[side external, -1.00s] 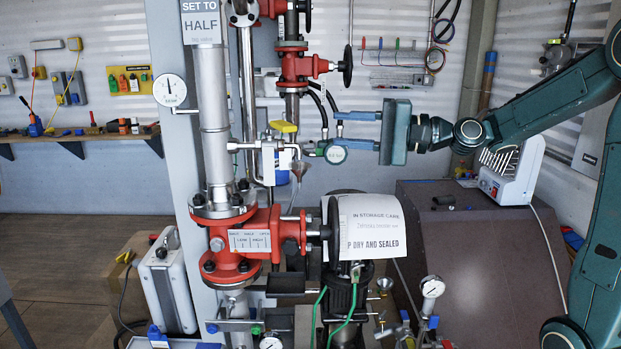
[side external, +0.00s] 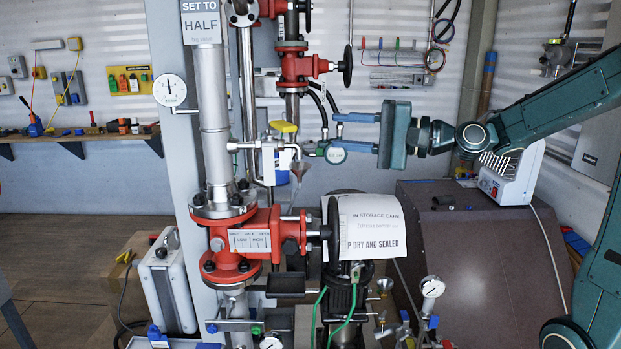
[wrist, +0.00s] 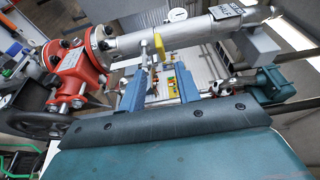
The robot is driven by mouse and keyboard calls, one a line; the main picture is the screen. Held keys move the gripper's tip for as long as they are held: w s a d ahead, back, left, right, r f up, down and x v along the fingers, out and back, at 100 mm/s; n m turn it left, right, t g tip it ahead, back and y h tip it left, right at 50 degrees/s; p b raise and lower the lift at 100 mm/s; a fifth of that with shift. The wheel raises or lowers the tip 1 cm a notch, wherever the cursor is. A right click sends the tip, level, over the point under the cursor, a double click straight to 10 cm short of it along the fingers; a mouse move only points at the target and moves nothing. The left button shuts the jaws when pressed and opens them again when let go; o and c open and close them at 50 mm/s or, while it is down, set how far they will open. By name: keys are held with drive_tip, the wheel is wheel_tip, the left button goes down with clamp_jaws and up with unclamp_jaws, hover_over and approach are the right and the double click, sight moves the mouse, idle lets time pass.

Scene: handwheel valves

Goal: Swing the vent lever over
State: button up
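The vent lever (side external: 283,127) is a short yellow handle on the small silver pipe valve in front of the wall, lying roughly level in the side view. In the wrist view the yellow lever (wrist: 158,48) shows beyond my fingertips, nearer the left finger. My gripper (side external: 337,132) is to the right of the lever in the side view, its two blue fingers spread and pointing left. A gap shows between the fingertips and the lever. In the wrist view my gripper (wrist: 162,82) is open with nothing held between the fingers.
A small round gauge (side external: 335,153) overlaps the lower finger in the side view. A red flanged valve (side external: 250,240) with a black handwheel stands below. A grey vertical pipe (side external: 214,120) carries a "SET TO HALF" sign (side external: 201,22). Black hoses (side external: 322,110) hang near the upper finger.

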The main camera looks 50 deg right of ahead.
sight(274, 126)
drive_tip(key=shift+w, duration=0.2)
drive_tip(key=shift+x, duration=6.75)
clamp_jaws()
